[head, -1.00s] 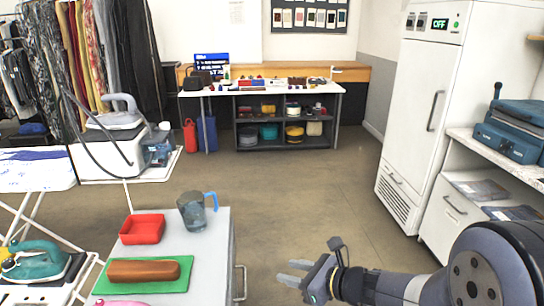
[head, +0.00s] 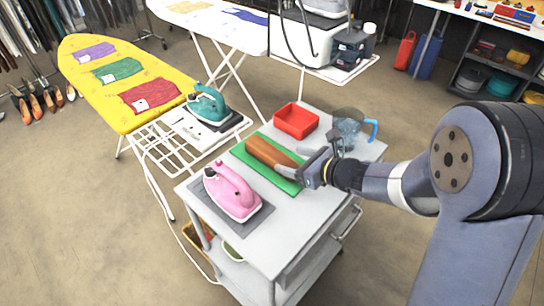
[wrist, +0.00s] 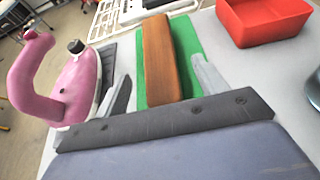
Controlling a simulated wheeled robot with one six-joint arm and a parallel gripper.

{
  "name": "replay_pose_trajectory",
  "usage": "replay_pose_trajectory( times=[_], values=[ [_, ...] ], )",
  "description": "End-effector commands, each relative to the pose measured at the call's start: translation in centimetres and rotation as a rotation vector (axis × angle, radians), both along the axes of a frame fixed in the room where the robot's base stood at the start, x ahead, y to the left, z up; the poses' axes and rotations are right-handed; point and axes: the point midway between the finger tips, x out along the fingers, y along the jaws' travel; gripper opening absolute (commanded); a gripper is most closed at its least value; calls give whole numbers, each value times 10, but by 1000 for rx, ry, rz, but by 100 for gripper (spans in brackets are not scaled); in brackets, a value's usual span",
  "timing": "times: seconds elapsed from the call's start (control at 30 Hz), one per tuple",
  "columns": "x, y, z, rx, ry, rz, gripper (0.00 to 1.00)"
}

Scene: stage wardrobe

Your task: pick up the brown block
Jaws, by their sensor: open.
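In the wrist view the brown block (wrist: 160,62) runs away from me between the two fingers of my gripper (wrist: 163,84). Bare green mat shows beside the block, and neither finger visibly touches it.
A pink iron (head: 231,192) stands left of the mat, and its handle rises high in the wrist view. A red tray (head: 296,121) and a clear jug (head: 349,125) with a blue handle stand behind. A teal iron (head: 207,104) rests on a rack beside the cart.

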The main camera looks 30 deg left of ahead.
Motion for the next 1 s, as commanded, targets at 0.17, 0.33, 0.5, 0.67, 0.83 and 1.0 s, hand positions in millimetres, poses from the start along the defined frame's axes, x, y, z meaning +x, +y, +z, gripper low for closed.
replay_pose_trajectory(
  times=[0.17,0.33,0.5,0.67,0.83,1.0],
  values=[
    [5,27,-9,0,2,5,68],
    [10,41,-16,-1,0,2,68],
    [11,43,-16,0,-1,1,68],
    [10,42,-16,0,-1,0,62],
    [10,42,-16,0,-1,1,48],
    [10,42,-16,0,-1,0,34]
  ],
)
